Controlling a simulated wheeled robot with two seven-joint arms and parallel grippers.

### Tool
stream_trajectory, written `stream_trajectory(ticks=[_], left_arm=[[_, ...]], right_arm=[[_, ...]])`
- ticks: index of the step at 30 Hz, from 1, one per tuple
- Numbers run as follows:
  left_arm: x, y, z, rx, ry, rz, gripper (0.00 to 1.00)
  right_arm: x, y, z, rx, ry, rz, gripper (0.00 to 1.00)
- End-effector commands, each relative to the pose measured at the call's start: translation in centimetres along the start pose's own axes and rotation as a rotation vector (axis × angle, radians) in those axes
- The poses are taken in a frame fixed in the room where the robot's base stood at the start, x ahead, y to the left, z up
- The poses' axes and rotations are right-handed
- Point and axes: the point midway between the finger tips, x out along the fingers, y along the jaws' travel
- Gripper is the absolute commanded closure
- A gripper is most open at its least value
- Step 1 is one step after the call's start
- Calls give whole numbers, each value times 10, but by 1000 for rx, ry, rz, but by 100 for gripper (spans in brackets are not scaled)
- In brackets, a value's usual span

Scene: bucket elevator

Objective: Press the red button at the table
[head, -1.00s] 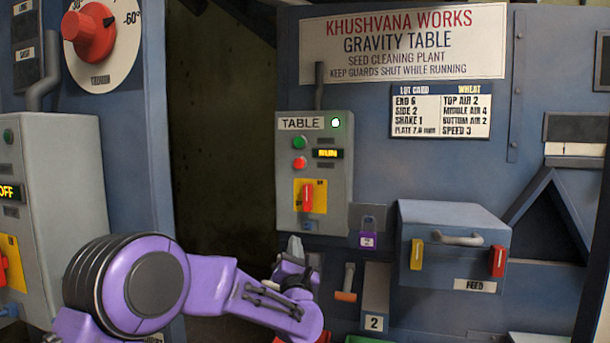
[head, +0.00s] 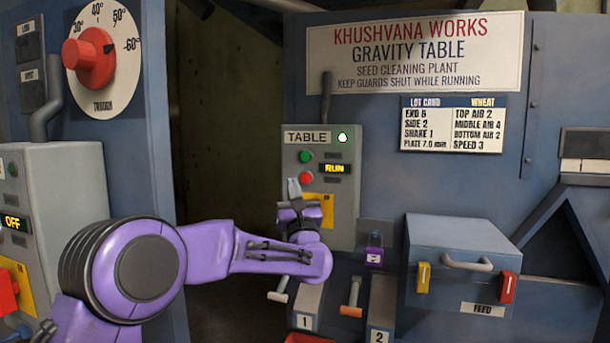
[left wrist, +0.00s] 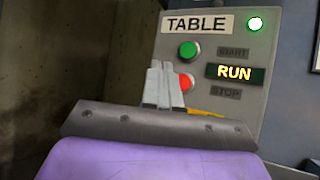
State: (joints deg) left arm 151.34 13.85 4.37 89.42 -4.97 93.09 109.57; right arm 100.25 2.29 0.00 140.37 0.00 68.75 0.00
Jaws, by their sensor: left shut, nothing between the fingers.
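The grey TABLE control box (head: 345,215) is on the blue machine, with a green button (head: 305,157) above a red button (head: 305,177). Its display reads RUN (head: 335,168) and a lamp (head: 342,138) glows at its top right. My left gripper (head: 294,188) is shut and empty, pointing up in front of the box, just below and left of the red button. In the left wrist view the shut fingertips (left wrist: 164,82) partly cover the red button (left wrist: 186,83); the green button (left wrist: 188,50) is clear above. I cannot tell whether the fingers touch the box. My right gripper is out of view.
A second grey box (head: 75,190) with an OFF display stands at the left.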

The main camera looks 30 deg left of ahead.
Motion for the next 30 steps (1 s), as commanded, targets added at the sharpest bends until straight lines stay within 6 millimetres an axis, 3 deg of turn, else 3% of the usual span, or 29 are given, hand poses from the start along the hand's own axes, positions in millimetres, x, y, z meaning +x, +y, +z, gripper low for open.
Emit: stream_trajectory(ticks=[1, 8, 15, 30], left_arm=[[8, -4, 0, 2, 1, -1, 100], [32, -20, -18, 2, 2, 0, 100], [45, -31, -33, 1, 1, 0, 100], [47, -33, -34, 1, 1, 1, 100]], right_arm=[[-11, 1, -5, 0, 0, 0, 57], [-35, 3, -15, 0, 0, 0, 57], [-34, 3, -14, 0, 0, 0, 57], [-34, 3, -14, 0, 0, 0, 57]])
